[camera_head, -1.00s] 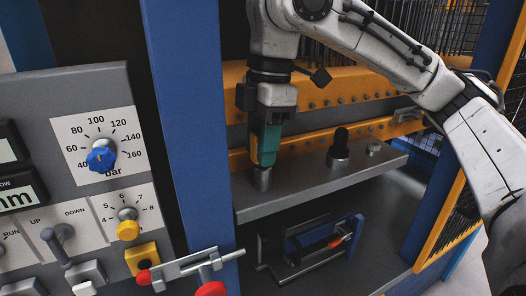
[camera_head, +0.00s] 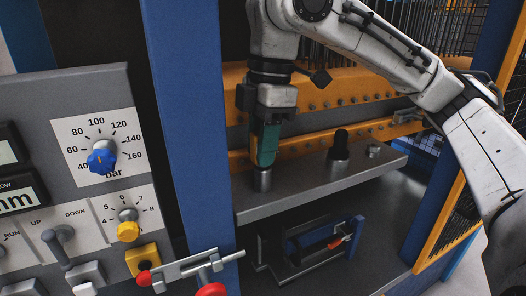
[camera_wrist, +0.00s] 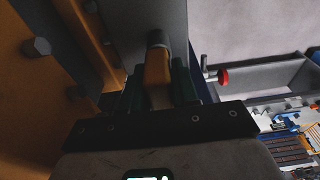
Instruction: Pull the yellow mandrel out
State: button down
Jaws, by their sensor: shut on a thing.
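The yellow mandrel (camera_wrist: 157,72) shows in the wrist view between the two dark green fingers of my gripper (camera_wrist: 158,85), which is shut on it. In the head view my gripper (camera_head: 264,152) points down at the left end of the grey shelf, and its green fingers hide most of the mandrel. A grey metal cylindrical holder (camera_head: 262,180) stands on the shelf right below the fingertips. It also shows at the mandrel's far end in the wrist view (camera_wrist: 159,39). Whether the mandrel's lower end is still inside the holder cannot be told.
The grey shelf (camera_head: 310,190) also carries a black-knobbed peg (camera_head: 340,145) and a small empty-looking socket (camera_head: 373,150) to the right. A blue post (camera_head: 188,130) stands close at left. Orange beams (camera_head: 340,85) run behind. A red-tipped clamp (camera_head: 190,268) juts out in front.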

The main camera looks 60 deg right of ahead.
jog(key=shift+r+p, duration=0.55)
jog(key=shift+p, duration=0.05)
dwell(0.4)
jog(key=shift+r+p, duration=2.55)
jog(key=shift+r, duration=2.65)
